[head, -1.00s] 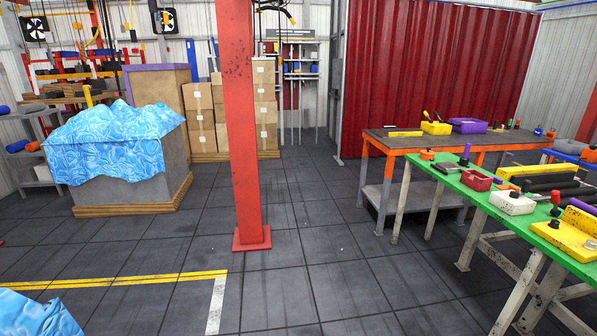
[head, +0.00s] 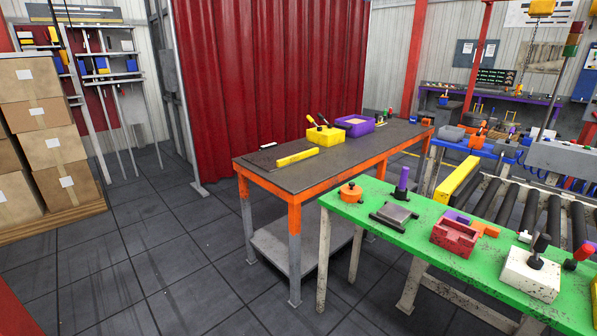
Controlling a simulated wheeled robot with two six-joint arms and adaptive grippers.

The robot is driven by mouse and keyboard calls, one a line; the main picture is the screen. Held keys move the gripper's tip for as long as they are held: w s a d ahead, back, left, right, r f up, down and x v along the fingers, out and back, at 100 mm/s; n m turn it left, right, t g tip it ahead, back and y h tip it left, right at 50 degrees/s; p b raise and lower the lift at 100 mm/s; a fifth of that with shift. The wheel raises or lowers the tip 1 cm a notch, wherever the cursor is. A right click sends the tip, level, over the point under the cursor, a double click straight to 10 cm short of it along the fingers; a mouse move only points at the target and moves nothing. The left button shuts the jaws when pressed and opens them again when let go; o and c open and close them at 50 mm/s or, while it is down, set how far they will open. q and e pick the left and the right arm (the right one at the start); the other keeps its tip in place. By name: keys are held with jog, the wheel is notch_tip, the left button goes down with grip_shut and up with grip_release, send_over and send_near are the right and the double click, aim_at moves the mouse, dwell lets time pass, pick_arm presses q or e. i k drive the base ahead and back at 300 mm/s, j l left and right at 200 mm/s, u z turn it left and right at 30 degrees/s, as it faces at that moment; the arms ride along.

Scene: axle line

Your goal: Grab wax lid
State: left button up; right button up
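A small orange round piece with a knob on top (head: 351,192), shaped like a lid, sits at the near left end of the green table (head: 345,208). I cannot tell for certain that it is the wax lid. A grey flat square piece (head: 394,216) lies to its right, with an upright purple handle (head: 402,181) behind. Neither of my grippers is in view.
A dark-topped table with an orange frame (head: 287,180) stands behind the green one, carrying a yellow box (head: 323,146) and a purple bin (head: 355,128). Floor on the left is open.

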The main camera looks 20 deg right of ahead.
aim_at(351, 189)
jog(key=i, duration=0.85)
jog(key=i+j+z, duration=0.1)
jog(key=i, duration=0.75)
jog(key=i+z, duration=0.5)
jog(key=i+j+z, duration=0.2)
jog(key=i+z, duration=0.15)
jog(key=z, duration=0.15)
jog(key=i+j+z, duration=0.35)
jog(key=z, duration=0.15)
jog(key=i+j+z, duration=0.3)
jog(key=j+z, duration=0.2)
